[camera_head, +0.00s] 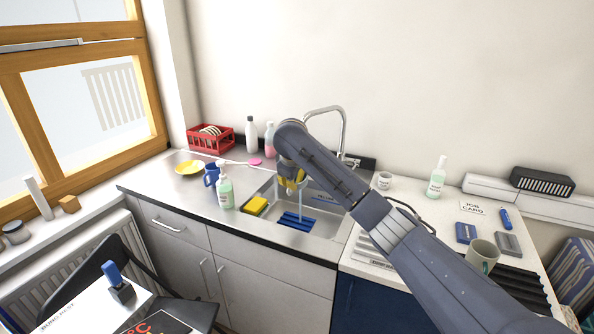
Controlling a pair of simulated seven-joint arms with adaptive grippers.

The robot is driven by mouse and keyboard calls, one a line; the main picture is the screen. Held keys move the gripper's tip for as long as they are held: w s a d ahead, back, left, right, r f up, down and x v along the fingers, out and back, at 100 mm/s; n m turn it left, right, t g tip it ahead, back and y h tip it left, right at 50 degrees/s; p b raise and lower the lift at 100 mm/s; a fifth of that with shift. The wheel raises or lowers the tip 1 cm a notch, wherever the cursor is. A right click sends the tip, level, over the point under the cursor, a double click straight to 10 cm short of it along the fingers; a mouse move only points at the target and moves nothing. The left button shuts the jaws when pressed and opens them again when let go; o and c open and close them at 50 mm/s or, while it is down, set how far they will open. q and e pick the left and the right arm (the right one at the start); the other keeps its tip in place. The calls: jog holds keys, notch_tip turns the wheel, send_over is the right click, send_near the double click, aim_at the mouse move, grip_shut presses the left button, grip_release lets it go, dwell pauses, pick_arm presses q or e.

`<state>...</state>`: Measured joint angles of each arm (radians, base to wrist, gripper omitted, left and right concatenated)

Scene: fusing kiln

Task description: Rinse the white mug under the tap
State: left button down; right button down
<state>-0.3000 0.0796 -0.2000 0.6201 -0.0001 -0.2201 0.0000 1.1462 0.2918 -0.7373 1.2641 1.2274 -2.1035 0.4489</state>
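My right arm reaches in from the lower right. Its gripper (291,182) hangs over the sink (331,224), pointing down. The wrist hides much of it, so I cannot tell whether it is open or shut. Yellow parts and a pale strip show below the wrist; I cannot make out what they are. The chrome tap (343,128) arches behind my wrist, which hides its spout end. A pale mug (483,255) stands on the right worktop, and a small white cup (384,181) stands right of the tap. My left gripper is not in view.
A blue rack (296,221) lies in the basin. A red crate (210,138) with plates stands behind.

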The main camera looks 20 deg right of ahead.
jog(key=shift+s+a+r, duration=0.25)
jog(key=shift+s+r, duration=0.55)
jog(key=shift+s, duration=0.15)
jog(key=shift+s+a+r, duration=0.25)
jog(key=shift+s+r, duration=0.55)
jog(key=shift+s, duration=0.15)
